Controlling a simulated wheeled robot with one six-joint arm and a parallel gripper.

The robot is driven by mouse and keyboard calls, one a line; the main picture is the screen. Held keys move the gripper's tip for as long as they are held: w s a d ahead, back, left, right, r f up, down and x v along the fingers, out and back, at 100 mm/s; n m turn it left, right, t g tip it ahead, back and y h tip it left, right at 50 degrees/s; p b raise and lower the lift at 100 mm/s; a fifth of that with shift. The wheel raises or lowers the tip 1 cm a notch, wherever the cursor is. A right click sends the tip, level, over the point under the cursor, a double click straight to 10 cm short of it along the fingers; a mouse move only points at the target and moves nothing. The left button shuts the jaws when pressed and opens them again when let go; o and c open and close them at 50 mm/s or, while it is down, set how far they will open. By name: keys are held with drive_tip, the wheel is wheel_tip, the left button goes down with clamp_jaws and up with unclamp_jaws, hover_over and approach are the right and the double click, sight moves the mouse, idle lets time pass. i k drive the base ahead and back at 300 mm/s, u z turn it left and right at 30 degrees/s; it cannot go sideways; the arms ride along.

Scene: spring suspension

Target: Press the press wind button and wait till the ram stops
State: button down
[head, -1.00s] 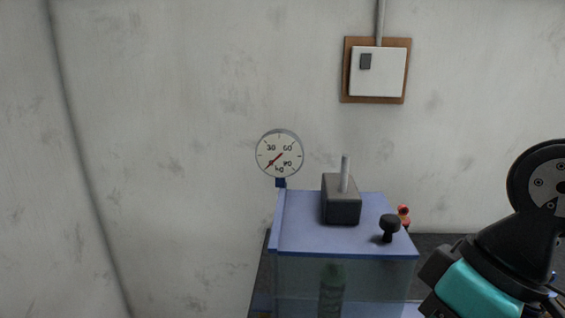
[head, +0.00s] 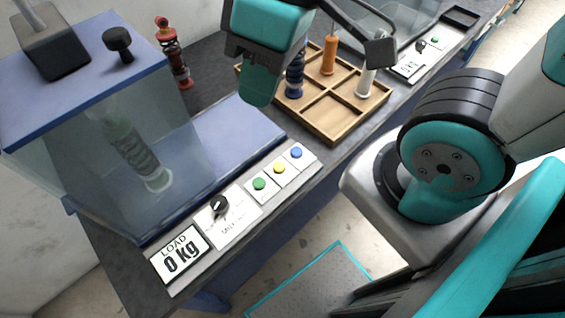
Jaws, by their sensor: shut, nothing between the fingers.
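The press (head: 95,75) is a blue-framed, glass-walled case at the left, with a green spring (head: 130,150) standing inside. On the panel in front are a green button (head: 259,184), a yellow button (head: 280,168) and a blue button (head: 297,153). Their labels are too small to read, so I cannot tell which is press wind. A black knob (head: 219,205) and a load display (head: 180,255) reading 0 kg are to their left. My gripper (head: 258,92) is shut and empty, apart from the buttons and above them in the picture. The ram is not clearly visible.
A red spring piece (head: 172,50) stands beside the press. A second panel with a display (head: 408,68) is at the back right. The bench's front edge runs diagonally.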

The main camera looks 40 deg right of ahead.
sight(259, 182)
drive_tip(key=z, duration=1.15)
drive_tip(key=k, duration=0.95)
drive_tip(key=u, duration=1.35)
